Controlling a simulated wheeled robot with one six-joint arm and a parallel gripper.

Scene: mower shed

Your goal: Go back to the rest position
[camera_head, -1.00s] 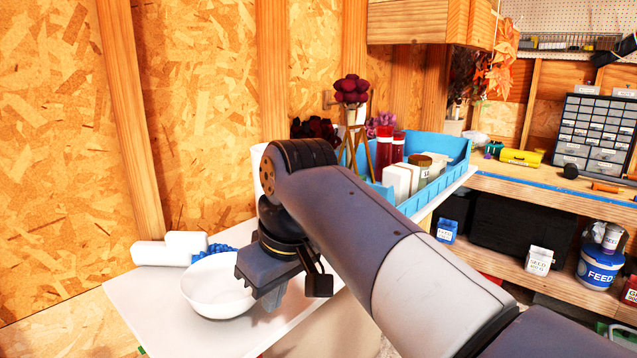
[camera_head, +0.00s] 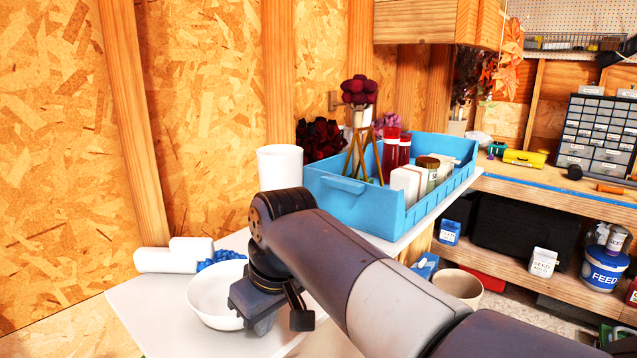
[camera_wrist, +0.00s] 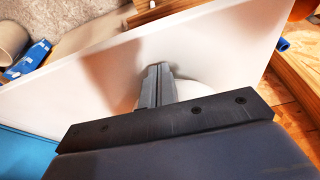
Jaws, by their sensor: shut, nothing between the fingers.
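My gripper (camera_wrist: 158,82) is shut and empty in the wrist view, its two fingers together above the white table top (camera_wrist: 80,90). In the head view my gripper (camera_head: 262,328) hangs at the right side of a white bowl (camera_head: 207,297) and hides part of its rim. I cannot tell whether it touches the bowl. In the wrist view the bowl (camera_wrist: 190,90) is mostly hidden behind my fingers.
A blue crate (camera_head: 365,210) with bottles and boxes stands on the white table behind my arm. A white cylinder (camera_head: 279,167) stands left of it. White rolls (camera_head: 170,258) and something blue (camera_head: 222,257) lie behind the bowl. A beige pot (camera_head: 458,287) is at lower right.

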